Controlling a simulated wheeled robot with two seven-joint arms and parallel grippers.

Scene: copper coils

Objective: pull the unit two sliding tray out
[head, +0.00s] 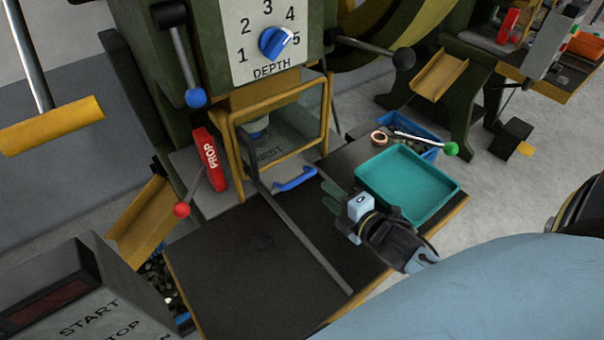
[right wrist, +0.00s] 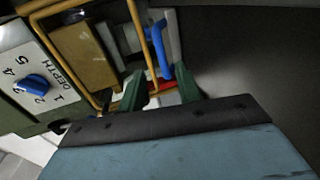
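The sliding tray shows as a grey plate marked NEST (head: 272,152) inside the yellow-framed opening of the green press, with a blue handle (head: 296,179) at its front edge. It appears pushed in. No unit number is legible. My right gripper (head: 334,197), with green fingers, is just right of the handle, above the dark table, and apart from it. In the right wrist view the two green fingers (right wrist: 161,90) are spread with nothing between their tips, and the blue handle (right wrist: 159,45) lies beyond them. My left gripper is not in view.
A teal tray (head: 408,184) lies right of my gripper, with a blue bin (head: 425,133), a copper coil (head: 379,137) and a green-knobbed lever behind. A dark bar (head: 300,232) crosses the table top. A red PROP block (head: 210,158) stands left. The table's front left is mostly clear.

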